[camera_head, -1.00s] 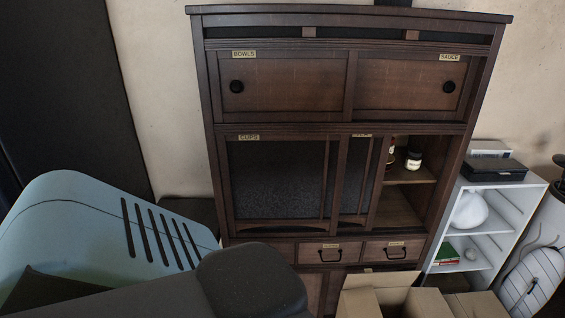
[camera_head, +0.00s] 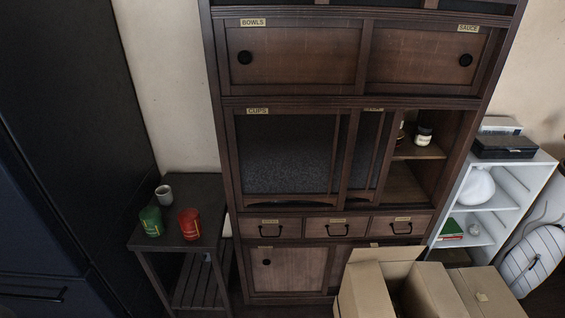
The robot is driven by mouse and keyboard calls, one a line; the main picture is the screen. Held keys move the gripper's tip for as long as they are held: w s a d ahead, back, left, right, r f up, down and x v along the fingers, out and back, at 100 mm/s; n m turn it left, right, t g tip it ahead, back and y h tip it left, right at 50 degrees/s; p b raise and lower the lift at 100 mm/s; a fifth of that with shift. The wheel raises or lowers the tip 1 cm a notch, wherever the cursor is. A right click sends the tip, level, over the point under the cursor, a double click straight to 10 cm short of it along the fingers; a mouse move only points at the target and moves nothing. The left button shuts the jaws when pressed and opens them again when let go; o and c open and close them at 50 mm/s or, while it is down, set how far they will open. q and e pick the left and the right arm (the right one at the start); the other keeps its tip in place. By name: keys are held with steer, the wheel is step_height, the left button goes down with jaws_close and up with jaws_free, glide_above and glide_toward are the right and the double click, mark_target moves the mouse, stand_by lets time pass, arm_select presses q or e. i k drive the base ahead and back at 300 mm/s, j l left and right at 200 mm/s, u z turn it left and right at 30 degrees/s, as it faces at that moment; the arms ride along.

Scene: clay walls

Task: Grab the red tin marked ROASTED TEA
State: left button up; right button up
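A red tin (camera_head: 189,224) stands upright on a small dark side table (camera_head: 192,190) at the lower left of the head view. The lettering on the tins is too small to read. Neither of my grippers shows in the head view.
A dark wooden cabinet (camera_head: 300,211) fills the middle, with its right sliding section open on jars. Open cardboard boxes (camera_head: 365,290) stand before its right side. A white shelf (camera_head: 490,210) is at right, a dark tall unit (camera_head: 70,130) at left.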

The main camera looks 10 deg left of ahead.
mark_target(193, 234)
steer(key=k+j+u, duration=0.15)
steer(key=j, duration=0.2)
steer(key=k+j+u, duration=0.1)
steer(key=k+j, duration=0.15)
steer(key=j, duration=0.15)
steer(key=k+j+u, duration=0.15)
steer(key=j, duration=0.2)
steer(key=k+j+u, duration=0.1)
steer(key=j, duration=0.35)
steer(key=i+u, duration=0.2)
steer(key=i, duration=0.25)
steer(key=i+l+u, duration=0.15)
steer(key=i, duration=0.25)
steer(key=i+l+u, duration=0.2)
steer(key=i, duration=0.2)
